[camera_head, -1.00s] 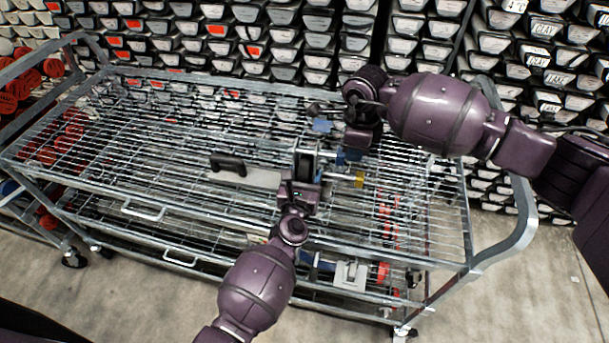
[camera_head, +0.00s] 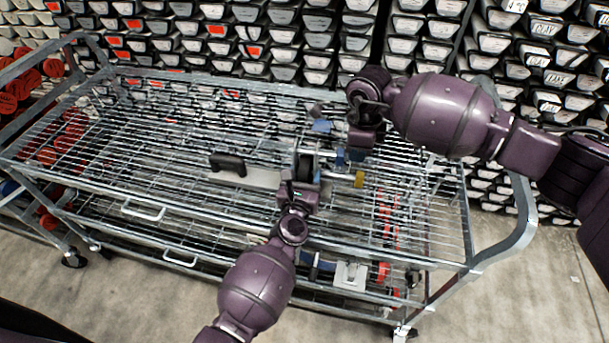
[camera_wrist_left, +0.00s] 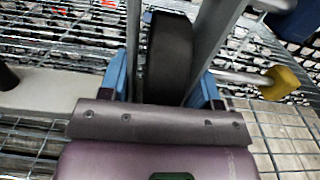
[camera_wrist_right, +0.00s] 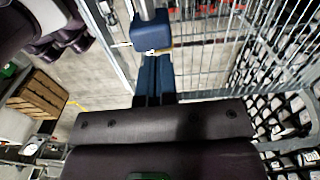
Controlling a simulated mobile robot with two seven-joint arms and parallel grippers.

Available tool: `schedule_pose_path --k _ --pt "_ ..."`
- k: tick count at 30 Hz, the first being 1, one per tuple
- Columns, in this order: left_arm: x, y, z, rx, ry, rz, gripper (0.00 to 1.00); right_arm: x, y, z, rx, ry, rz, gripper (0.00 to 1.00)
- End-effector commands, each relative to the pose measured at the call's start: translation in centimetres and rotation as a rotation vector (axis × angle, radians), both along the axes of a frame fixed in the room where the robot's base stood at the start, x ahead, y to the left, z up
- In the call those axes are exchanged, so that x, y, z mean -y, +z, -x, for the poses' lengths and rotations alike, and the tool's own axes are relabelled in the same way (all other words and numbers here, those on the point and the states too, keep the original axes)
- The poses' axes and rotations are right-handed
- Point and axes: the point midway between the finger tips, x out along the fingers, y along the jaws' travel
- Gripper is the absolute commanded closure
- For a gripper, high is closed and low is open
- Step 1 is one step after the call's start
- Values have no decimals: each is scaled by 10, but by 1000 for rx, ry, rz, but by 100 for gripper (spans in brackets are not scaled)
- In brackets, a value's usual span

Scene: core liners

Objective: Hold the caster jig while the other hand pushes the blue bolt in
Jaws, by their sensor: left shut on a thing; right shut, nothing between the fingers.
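The caster jig shows in the head view as a dark wheel (camera_head: 306,166) beside a pale plate (camera_head: 258,178) with a black handle (camera_head: 228,163). In the left wrist view the wheel (camera_wrist_left: 170,58) sits between grey fork plates. My left gripper (camera_head: 304,174) is shut on the jig, its blue fingers on either side of the fork. The blue bolt head (camera_wrist_right: 151,30), with a grey shank, is just ahead of the closed, empty fingertips of my right gripper (camera_wrist_right: 153,58); I cannot tell whether they touch. The head also shows in the left wrist view (camera_wrist_left: 297,18).
A yellow-ended rod (camera_head: 359,179) sticks out right of the jig. The wire cart's shelf (camera_head: 150,165) is largely clear on the left. Bin racks (camera_head: 300,50) stand behind, and the cart's curved handle (camera_head: 527,215) is at the right.

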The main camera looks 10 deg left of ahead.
Motion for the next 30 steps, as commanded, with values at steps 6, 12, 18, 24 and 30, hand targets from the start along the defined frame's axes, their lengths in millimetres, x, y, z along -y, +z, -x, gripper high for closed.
schedule_pose_path --k 6,12,18,24,30 --pt "0 0 0 -1 1 1 90 6 0 1 0 0 0 100" --pt "0 0 0 -1 1 1 90 6 13 0 3 0 0 100" --pt "-1 0 0 -1 1 0 90 6 29 0 2 1 0 100" --pt "-1 0 0 0 1 0 90 6 45 0 1 0 1 100" --pt "-1 0 0 0 1 0 90 6 61 0 1 0 0 100"
